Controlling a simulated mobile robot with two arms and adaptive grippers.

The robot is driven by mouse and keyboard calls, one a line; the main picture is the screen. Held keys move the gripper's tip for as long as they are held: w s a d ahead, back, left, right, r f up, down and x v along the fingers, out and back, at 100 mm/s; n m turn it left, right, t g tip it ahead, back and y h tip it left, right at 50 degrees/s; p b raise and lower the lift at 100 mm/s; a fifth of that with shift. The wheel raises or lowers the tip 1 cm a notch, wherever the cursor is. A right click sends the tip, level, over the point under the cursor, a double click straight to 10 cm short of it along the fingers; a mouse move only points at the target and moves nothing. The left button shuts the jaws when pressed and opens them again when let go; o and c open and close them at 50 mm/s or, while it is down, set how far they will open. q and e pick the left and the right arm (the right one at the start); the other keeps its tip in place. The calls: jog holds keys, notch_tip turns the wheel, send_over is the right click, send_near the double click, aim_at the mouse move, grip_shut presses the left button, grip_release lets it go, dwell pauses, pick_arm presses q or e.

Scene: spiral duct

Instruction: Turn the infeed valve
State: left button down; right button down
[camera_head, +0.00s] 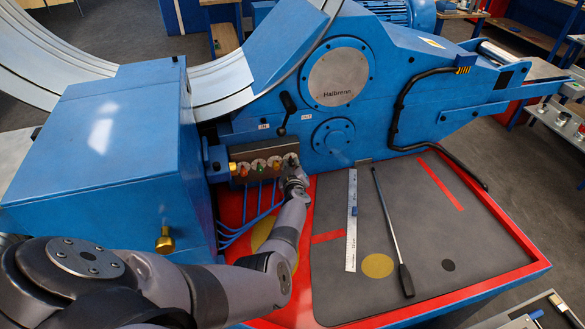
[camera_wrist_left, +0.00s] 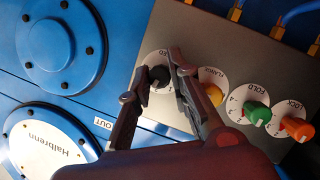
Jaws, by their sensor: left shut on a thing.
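The infeed valve is a black knob on a white round dial. In the left wrist view the black knob (camera_wrist_left: 158,77) sits between my left gripper's (camera_wrist_left: 160,66) two fingers, which are shut on it. The dial's label is partly hidden, with "ED" readable. In the head view my left gripper (camera_head: 293,175) is at the right end of the grey valve panel (camera_head: 240,151), mostly covering the black knob. My right gripper is not in view.
Beside it are an orange FLANGE knob (camera_wrist_left: 213,95), a green FOLD knob (camera_wrist_left: 259,116) and an orange-red LOCK knob (camera_wrist_left: 297,129). A black lever (camera_head: 286,108) stands above the panel. A ruler (camera_head: 352,220) and a rod (camera_head: 388,220) lie on the grey mat (camera_head: 461,252).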

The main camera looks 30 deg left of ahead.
pick_arm(q)
jog(key=shift+f+n+t+b, duration=0.15)
jog(key=shift+n+t+b, duration=0.35)
jog(key=shift+n+b, duration=0.35)
jog(key=shift+h, duration=0.3)
jog(key=c, duration=1.8)
grip_release()
jog(key=o, duration=0.3)
jog(key=shift+r, duration=0.2)
